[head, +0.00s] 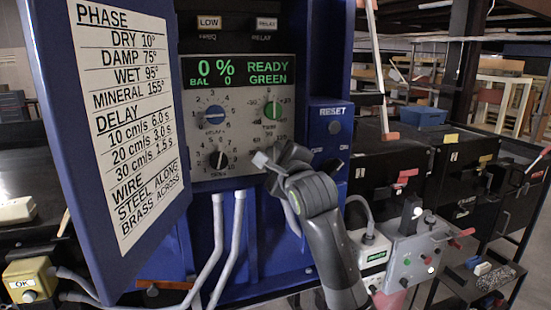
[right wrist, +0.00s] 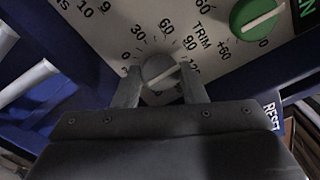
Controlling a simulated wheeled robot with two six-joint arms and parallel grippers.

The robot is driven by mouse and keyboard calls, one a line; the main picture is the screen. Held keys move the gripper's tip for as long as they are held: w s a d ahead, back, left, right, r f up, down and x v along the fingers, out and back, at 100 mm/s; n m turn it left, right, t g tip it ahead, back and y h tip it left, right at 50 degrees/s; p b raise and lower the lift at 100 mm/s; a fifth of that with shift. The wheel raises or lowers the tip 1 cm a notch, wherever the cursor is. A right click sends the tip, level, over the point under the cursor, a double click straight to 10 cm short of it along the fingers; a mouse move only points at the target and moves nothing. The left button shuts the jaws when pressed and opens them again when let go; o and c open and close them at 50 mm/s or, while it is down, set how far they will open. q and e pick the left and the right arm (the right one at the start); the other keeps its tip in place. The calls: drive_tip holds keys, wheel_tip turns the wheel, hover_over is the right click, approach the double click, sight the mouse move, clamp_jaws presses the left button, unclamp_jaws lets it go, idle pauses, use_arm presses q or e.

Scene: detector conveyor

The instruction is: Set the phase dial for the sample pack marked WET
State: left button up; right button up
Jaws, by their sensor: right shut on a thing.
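My right gripper (head: 266,160) is at the lower right of the grey control panel. In the right wrist view its two fingers close on both sides of a round grey dial (right wrist: 160,71). The dial's white pointer line points right and slightly up, toward the stretch between 90 and the partly hidden 120. In the head view the gripper hides this dial. The card (head: 126,115) on the open blue door lists PHASE: DRY 10°, DAMP 75°, WET 95°, MINERAL 155°. My left gripper is not in view. I see no sample pack that I can read as WET.
The display (head: 238,72) reads 0 %, BAL 0, READY GREEN. A blue knob (head: 214,116), a green TRIM knob (head: 273,110) and a black knob (head: 218,160) sit close around the gripper. The open door (head: 170,200) stands at the left.

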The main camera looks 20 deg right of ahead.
drive_tip(key=shift+f+m, duration=0.1)
drive_tip(key=shift+m, duration=0.6)
drive_tip(key=o, duration=1)
drive_tip(key=shift+s+d+b, duration=0.2)
drive_tip(key=shift+s+b, duration=1.15)
drive_tip(key=shift+s, duration=3)
drive_tip(key=shift+s+d+b, duration=0.15)
drive_tip(key=shift+s+b, duration=1.2)
drive_tip(key=shift+s, duration=3)
